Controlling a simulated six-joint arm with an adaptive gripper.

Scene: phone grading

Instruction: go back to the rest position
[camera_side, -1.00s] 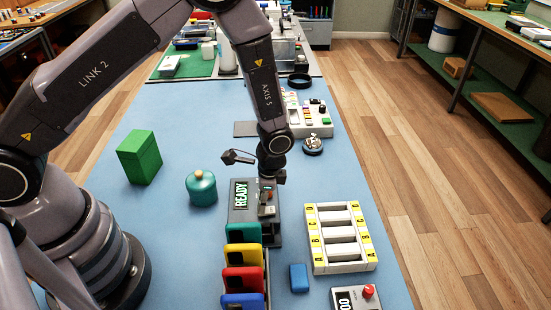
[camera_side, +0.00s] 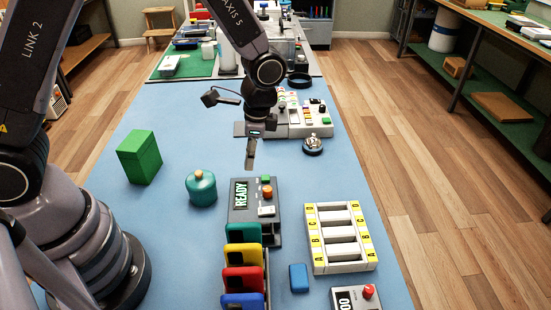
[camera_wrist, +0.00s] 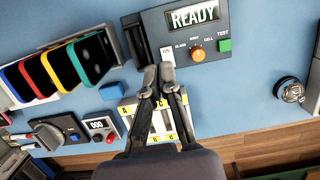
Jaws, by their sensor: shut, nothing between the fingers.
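My gripper (camera_side: 250,155) is raised above the blue table, behind the tester in the side view. In the wrist view its two fingers (camera_wrist: 163,72) are together with nothing between them. The grey tester (camera_side: 240,212) shows READY on its screen and has an orange knob and a green button; in the wrist view it (camera_wrist: 228,48) lies just beyond the fingertips. Several coloured phones (camera_side: 243,257) stand in a row in front of the tester.
A white sorting rack (camera_side: 345,266) marked A to D stands right of the phones, beside a blue block (camera_side: 299,278). A teal jar (camera_side: 201,188) and a green box (camera_side: 140,157) stand to the left. A white-grey panel device (camera_side: 300,120) and a round metal part (camera_side: 313,145) are behind.

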